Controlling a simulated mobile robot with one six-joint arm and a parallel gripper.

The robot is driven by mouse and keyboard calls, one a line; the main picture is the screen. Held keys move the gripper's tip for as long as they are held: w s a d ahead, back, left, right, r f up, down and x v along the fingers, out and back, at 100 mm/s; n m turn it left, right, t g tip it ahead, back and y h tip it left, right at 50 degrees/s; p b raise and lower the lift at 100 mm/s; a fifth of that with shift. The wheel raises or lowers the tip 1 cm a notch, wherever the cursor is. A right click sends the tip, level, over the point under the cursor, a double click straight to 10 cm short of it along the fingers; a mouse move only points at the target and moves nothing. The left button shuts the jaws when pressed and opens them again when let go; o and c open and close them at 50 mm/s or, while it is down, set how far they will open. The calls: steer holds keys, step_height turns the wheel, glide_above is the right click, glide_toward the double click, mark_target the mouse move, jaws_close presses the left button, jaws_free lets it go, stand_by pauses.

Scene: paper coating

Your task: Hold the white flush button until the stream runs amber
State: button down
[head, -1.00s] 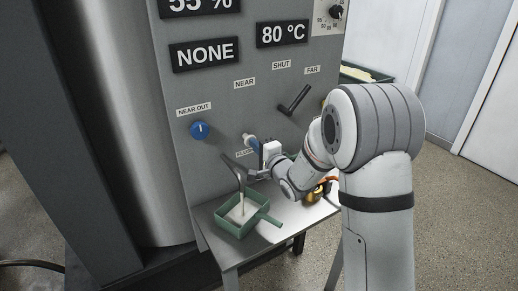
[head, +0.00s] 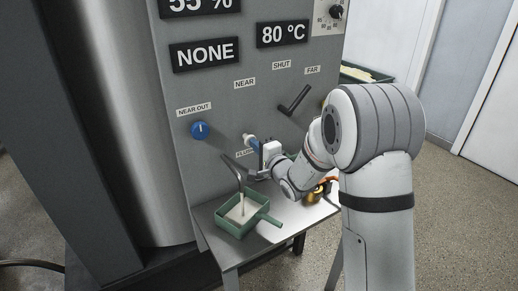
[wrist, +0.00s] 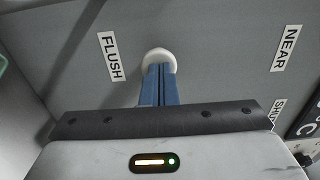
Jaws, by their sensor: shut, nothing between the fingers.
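The white flush button (wrist: 160,58) sticks out of the grey panel beside the FLUSH label. My gripper (wrist: 160,68) is shut, with its blue fingertips together against the button's face; they appear to touch it. In the head view my gripper (head: 249,139) reaches the panel at the button, of which only a small pale part shows. A thin pale, cream-white stream (head: 242,199) falls from the bent grey spout (head: 239,177) into a green tray (head: 262,206). The tray holds cream-white liquid. I see no amber in the stream.
A blue knob (head: 200,130) sits left of the button under NEAR OUT. A black lever (head: 294,100) is at upper right. Displays read NONE (head: 205,53) and 80 °C (head: 283,33). A brass-coloured object (head: 315,194) stands on the shelf behind my arm.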

steer(key=shift+a+r, duration=0.1)
steer(key=shift+r, duration=0.2)
stand_by(0.4)
steer(key=b+v, duration=0.2)
steer(key=v, duration=1.2)
steer(key=shift+f, duration=0.25)
